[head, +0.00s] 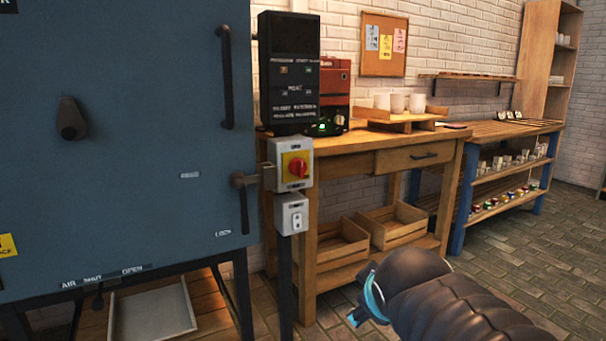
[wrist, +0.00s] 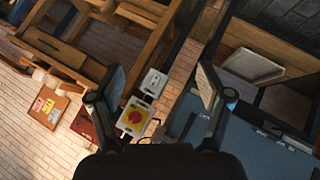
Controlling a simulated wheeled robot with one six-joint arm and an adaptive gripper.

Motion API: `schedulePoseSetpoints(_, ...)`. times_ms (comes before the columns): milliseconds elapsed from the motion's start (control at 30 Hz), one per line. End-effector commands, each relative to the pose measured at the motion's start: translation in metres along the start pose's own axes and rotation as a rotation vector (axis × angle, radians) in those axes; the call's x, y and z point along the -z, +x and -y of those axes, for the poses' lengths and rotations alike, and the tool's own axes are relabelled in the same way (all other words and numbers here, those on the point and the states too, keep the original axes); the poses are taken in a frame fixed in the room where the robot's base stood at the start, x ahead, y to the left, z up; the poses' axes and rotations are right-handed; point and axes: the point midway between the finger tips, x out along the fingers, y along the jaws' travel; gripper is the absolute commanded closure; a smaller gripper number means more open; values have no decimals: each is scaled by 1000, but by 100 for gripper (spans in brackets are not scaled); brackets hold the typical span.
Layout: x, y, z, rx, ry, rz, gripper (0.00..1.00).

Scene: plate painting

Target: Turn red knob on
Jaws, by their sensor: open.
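The red knob (head: 298,168) sits on a yellow plate on the front of a grey switch box (head: 284,153), on a post beside the blue cabinet. In the wrist view the red knob (wrist: 134,116) shows between my fingers, nearer the left one. My gripper (head: 364,296) is at the lower right of the head view, below and to the right of the knob and apart from it. In the wrist view my gripper (wrist: 160,80) has its two fingers spread wide with nothing held. The knob's exact setting is too small to read.
A white switch box (head: 291,214) is just below the knob's box. The blue cabinet (head: 140,200) has a handle (head: 243,190) close to the knob's left. A wooden table (head: 345,150) with a red machine (head: 335,88) and cups stands behind. Brick floor (head: 530,260) is open at right.

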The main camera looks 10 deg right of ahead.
Motion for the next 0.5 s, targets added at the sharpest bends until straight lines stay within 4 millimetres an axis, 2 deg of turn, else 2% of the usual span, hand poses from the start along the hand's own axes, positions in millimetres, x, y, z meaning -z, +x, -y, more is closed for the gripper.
schedulePoseSetpoints(33,17,20,-21,-75,-149,-44,22)
schedulePoseSetpoints(100,51,34,-55,-194,-398,-109,22)
schedulePoseSetpoints(233,114,57,-103,-417,-870,-193,22)
schedulePoseSetpoints(333,158,74,-126,-590,-1242,-233,22)
schedulePoseSetpoints(400,185,87,-133,-704,-1495,-255,22)
schedulePoseSetpoints(500,215,104,-135,-860,-1825,-274,22)
